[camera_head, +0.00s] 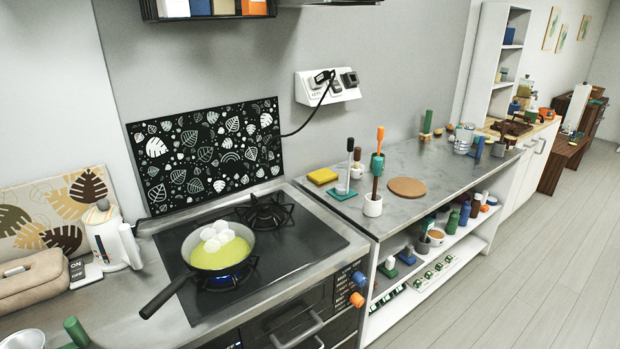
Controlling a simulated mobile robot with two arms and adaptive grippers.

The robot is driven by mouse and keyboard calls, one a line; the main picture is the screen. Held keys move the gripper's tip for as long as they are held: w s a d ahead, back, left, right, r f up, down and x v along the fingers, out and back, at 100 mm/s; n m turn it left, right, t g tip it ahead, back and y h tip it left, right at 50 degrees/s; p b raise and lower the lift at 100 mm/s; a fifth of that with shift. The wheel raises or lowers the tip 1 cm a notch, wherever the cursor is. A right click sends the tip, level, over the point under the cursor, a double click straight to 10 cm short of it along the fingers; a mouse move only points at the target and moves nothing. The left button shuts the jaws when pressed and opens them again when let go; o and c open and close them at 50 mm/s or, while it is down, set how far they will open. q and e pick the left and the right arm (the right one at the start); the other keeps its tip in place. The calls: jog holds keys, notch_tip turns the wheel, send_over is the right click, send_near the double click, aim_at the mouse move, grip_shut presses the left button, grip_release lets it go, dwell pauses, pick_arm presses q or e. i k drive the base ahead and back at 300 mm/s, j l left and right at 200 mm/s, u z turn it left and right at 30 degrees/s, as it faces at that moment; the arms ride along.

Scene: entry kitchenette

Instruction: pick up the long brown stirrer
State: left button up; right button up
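A long brown stick (375,187), which looks like the stirrer, stands upright in a small white cup (373,207) on the grey marble counter. A green piece (377,163) and an orange piece (380,138) show at its top; I cannot tell whether they are parts of it or separate tools. The stick's lower end is hidden inside the cup. Neither of my grippers is in view.
A yellow sponge (323,176) and a round brown board (407,187) lie nearby. A pan (218,251) with white lumps sits on the stove, its handle pointing front-left.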

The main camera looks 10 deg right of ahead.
aim_at(377, 165)
jog(key=i+l+u, duration=0.15)
jog(key=l+u, duration=0.25)
jog(key=l, duration=0.2)
jog(key=l+u, duration=0.35)
jog(key=l, duration=0.25)
jog(key=l+u, duration=0.4)
jog(key=l, duration=0.25)
